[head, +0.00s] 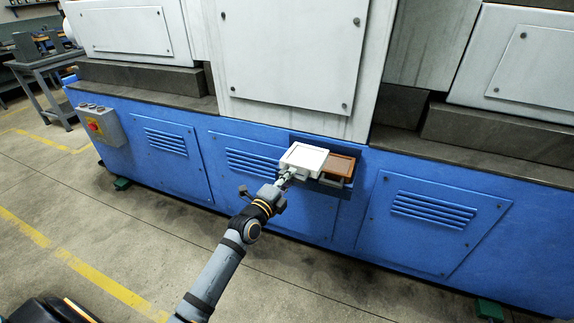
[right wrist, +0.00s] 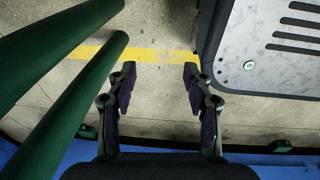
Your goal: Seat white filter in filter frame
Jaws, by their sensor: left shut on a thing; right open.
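The white filter (head: 304,158) is a flat white rectangular box with a raised rim. My left gripper (head: 287,176) is shut on its near edge and holds it close to level at the front of the blue machine. Directly right of it is a brown rectangular panel (head: 340,165) in a dark surround. The filter frame cannot be told clearly from this surround; the white filter hides part of this area. Whether the filter touches anything beneath it cannot be told. My right gripper (right wrist: 159,75) is open and empty above the floor in the right wrist view.
The blue machine base (head: 400,245) with louvred panels runs across the view. A grey control box with a red button (head: 95,127) is on its left. A grey table (head: 45,68) stands at the far left. The floor (head: 130,230) in front is clear.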

